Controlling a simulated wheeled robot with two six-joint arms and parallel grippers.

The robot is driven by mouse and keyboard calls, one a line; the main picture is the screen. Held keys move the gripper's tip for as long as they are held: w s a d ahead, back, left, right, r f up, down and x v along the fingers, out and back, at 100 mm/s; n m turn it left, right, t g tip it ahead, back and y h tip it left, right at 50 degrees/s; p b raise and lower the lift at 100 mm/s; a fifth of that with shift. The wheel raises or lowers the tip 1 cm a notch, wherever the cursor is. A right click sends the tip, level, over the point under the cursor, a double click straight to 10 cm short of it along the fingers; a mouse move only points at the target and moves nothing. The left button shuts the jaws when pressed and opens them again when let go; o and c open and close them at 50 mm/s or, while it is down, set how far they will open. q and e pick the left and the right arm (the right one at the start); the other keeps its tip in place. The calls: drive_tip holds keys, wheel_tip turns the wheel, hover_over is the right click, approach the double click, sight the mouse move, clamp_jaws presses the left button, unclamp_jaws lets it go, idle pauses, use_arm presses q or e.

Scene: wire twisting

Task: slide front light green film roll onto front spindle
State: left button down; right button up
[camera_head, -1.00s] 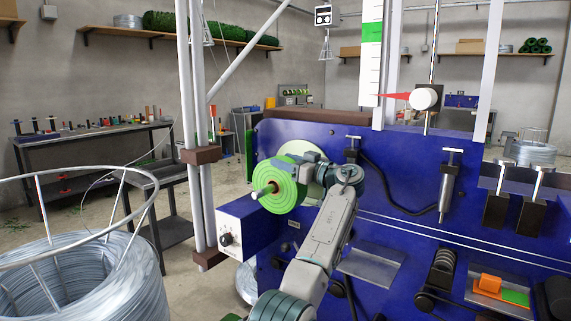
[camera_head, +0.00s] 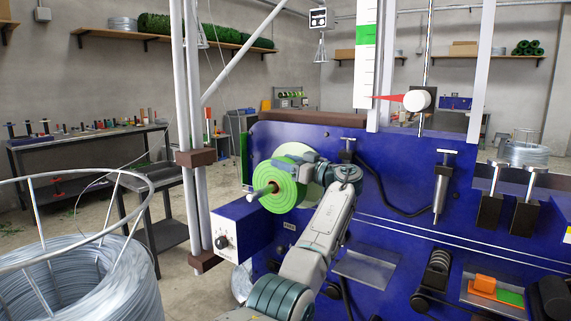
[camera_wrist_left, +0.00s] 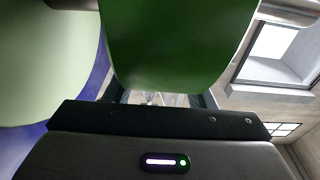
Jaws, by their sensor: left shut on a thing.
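The light green film roll (camera_head: 284,188) is in the middle of the head view, in front of the blue machine panel. A rod, the front spindle (camera_head: 262,191), sticks out through its middle toward the left, so the roll sits around it. My left gripper (camera_head: 306,168) is shut on the roll's right side, and its fingertips are partly hidden. In the left wrist view, the roll (camera_wrist_left: 178,45) fills the space between the fingers, dark green and close. A paler disc (camera_wrist_left: 45,60) is at the left there, behind the roll. My right gripper is not in view.
The blue machine (camera_head: 400,190) stands behind and right of the roll. A blue control box (camera_head: 238,222) with a knob is just below the spindle. White vertical posts (camera_head: 192,130) stand at the left. A big coil of wire (camera_head: 80,270) fills the lower left.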

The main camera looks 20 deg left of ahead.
use_arm(q)
drive_tip(key=c, duration=0.6)
unclamp_jaws()
drive_tip(key=shift+r, duration=0.2)
drive_tip(key=shift+o, duration=0.2)
drive_tip(key=shift+d+f, duration=0.1)
drive_tip(key=shift+f, duration=0.15)
drive_tip(key=shift+d, duration=0.25)
drive_tip(key=r+b+v, duration=0.1)
drive_tip(key=b+v, duration=0.1)
drive_tip(key=v, duration=0.8)
drive_tip(key=shift+f, duration=0.35)
